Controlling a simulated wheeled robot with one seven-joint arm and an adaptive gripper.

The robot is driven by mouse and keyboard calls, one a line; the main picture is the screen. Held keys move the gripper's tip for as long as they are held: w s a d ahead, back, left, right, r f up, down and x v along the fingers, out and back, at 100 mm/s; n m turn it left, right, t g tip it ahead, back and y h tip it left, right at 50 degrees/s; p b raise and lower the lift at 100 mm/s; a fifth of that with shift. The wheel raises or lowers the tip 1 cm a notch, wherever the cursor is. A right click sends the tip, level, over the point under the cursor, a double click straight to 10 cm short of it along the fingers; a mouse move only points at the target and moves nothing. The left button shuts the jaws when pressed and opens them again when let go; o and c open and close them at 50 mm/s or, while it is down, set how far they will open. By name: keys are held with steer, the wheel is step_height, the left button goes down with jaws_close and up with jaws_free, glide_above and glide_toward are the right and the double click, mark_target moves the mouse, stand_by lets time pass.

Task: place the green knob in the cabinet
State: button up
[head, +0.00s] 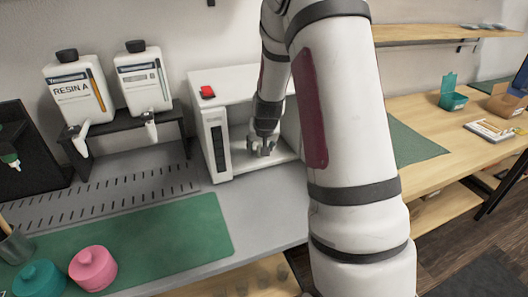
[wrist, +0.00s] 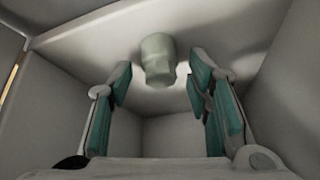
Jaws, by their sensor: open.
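The white cabinet (head: 216,132) stands open-fronted on the grey bench in the head view. My gripper (head: 262,149) reaches inside it, partly hidden by my arm. In the wrist view, the cabinet's inner walls (wrist: 62,85) surround my gripper (wrist: 160,82). Its teal-padded fingers are spread open. A pale grey-green knob (wrist: 157,54) is inside the cabinet, between and just beyond the fingertips, with a visible gap on both sides. The knob cannot be made out clearly in the head view.
A red switch (head: 207,92) sits on the cabinet top. Resin bottles (head: 78,92) stand on a black rack (head: 125,122) at left. A green mat (head: 170,240) with pink (head: 92,268) and teal (head: 38,280) jars lies in front. A wooden bench (head: 450,130) is at right.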

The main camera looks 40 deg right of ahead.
mark_target(261, 145)
steer(key=v, duration=0.5)
steer(key=shift+w+p, duration=0.1)
steer(key=shift+p, duration=0.3)
steer(key=s+a, duration=0.5)
steer(key=s, duration=0.5)
steer(key=s+a+r+n+g+y, duration=0.1)
steer(key=s+a+r+n+y, duration=0.25)
steer(key=s+a+r, duration=0.8)
steer(key=s+a+r+n+g, duration=0.1)
steer(key=s+a+r, duration=0.1)
steer(key=s, duration=0.5)
steer(key=s+a+r+n+g, duration=0.1)
steer(key=s+a+r+n, duration=0.1)
steer(key=s+a, duration=0.3)
steer(key=s, duration=0.2)
steer(key=shift+s+g+h+p, duration=0.3)
steer(key=shift+h, duration=0.05)
steer(key=shift+r+n, duration=0.1)
steer(key=shift+n, duration=0.15)
